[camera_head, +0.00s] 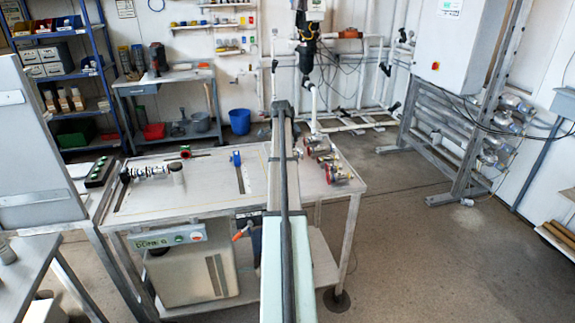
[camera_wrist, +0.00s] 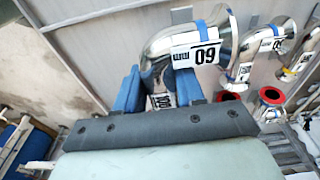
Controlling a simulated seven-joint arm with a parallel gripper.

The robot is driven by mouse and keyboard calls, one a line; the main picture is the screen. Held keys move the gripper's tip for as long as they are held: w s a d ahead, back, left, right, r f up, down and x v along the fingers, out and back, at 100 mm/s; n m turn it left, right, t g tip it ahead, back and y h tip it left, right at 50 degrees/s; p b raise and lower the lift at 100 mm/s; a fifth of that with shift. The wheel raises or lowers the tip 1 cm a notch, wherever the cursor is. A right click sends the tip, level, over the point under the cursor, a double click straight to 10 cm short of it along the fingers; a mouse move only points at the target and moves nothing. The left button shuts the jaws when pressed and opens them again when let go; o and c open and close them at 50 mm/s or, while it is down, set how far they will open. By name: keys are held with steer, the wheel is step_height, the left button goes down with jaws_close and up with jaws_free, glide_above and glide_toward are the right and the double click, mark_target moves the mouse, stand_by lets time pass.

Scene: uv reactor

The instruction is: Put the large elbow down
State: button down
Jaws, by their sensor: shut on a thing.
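The large elbow (camera_wrist: 222,38) is a shiny steel bent pipe with a white label that appears to read 60 mm upside down. It shows at the top middle of the wrist view. My gripper (camera_wrist: 158,82) has two blue fingers shut on one end of the elbow, whose curve reaches up and right beyond them. The fingers partly hide the held end. I cannot tell whether the elbow touches the grey surface behind it. In the head view my arm covers the gripper, and I cannot make out the held elbow there.
Other labelled steel elbows (camera_wrist: 262,55) lie right of the held one, near red-ringed parts (camera_wrist: 270,95). In the head view, fittings (camera_head: 337,173) crowd the right end of the metal table (camera_head: 215,190). A steel assembly (camera_head: 152,171) and blue part (camera_head: 237,159) stand left, with bare tabletop between them.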

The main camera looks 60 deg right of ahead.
steer(key=shift+f, duration=1.8)
steer(key=shift+f, duration=0.65)
steer(key=c, duration=0.7)
jaws_free()
steer(key=r, duration=0.8)
steer(key=w+a+r, duration=0.1)
steer(key=r, duration=0.4)
steer(key=shift+r, duration=0.1)
